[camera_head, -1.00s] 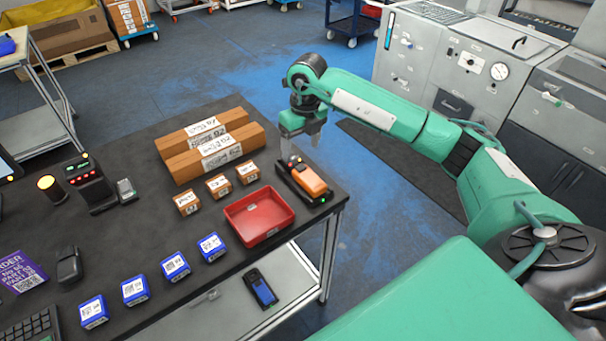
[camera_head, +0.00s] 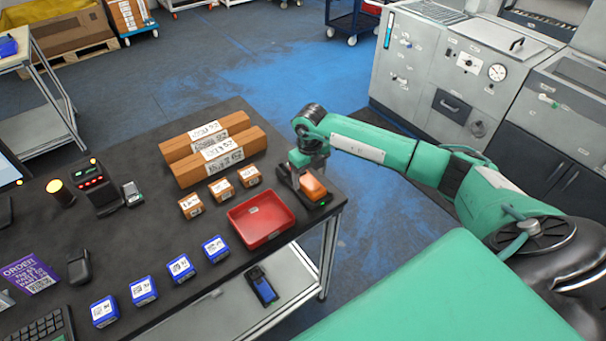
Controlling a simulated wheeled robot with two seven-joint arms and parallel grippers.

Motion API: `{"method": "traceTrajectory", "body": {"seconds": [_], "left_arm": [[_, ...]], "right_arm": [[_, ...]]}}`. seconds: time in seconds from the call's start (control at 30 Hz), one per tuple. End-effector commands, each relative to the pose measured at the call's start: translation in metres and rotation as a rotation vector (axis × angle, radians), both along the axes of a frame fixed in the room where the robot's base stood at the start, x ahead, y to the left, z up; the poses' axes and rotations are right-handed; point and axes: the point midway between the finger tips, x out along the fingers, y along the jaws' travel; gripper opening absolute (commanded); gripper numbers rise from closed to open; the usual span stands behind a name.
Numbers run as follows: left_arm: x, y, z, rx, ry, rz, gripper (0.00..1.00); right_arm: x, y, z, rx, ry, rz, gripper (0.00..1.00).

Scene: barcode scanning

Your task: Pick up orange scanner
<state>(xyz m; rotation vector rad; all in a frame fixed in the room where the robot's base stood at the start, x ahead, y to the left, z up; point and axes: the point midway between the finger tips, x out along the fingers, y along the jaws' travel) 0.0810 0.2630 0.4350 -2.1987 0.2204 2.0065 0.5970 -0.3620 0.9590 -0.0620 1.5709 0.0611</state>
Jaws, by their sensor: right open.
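The orange scanner (camera_head: 313,187) lies in its black cradle (camera_head: 326,203) near the right end of the dark table. A small green light shows at the cradle's front. My right gripper (camera_head: 296,178) is lowered over the scanner's far left end, with its open fingers at or around that end. The fingertips are partly hidden, so I cannot tell whether they touch the scanner. My left gripper is not in view.
A red tray (camera_head: 262,222) stands just left of the cradle. Small brown boxes (camera_head: 221,189) and long cartons (camera_head: 208,159) lie behind it. Several blue boxes (camera_head: 181,268) line the front edge. A black device (camera_head: 262,285) lies on the lower shelf.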

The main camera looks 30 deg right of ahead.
Motion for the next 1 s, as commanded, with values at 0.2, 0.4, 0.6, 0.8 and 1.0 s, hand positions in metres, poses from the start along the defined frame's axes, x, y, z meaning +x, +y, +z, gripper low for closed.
{"method": "traceTrajectory", "body": {"seconds": [0.2,0.4,0.6,0.8,1.0], "left_arm": [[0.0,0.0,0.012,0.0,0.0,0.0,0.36],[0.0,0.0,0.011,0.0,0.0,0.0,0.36],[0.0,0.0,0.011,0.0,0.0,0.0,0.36],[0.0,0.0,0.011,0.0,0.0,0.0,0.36],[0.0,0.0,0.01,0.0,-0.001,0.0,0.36]], "right_arm": [[0.0,0.0,-0.022,0.0,0.0,0.0,0.73],[0.0,0.0,-0.024,0.0,-0.001,0.0,0.73],[0.0,0.0,-0.024,0.0,-0.001,0.0,0.41],[0.001,0.0,-0.023,0.0,-0.002,0.0,0.17],[0.001,-0.001,-0.022,0.001,-0.003,0.0,0.17]]}}
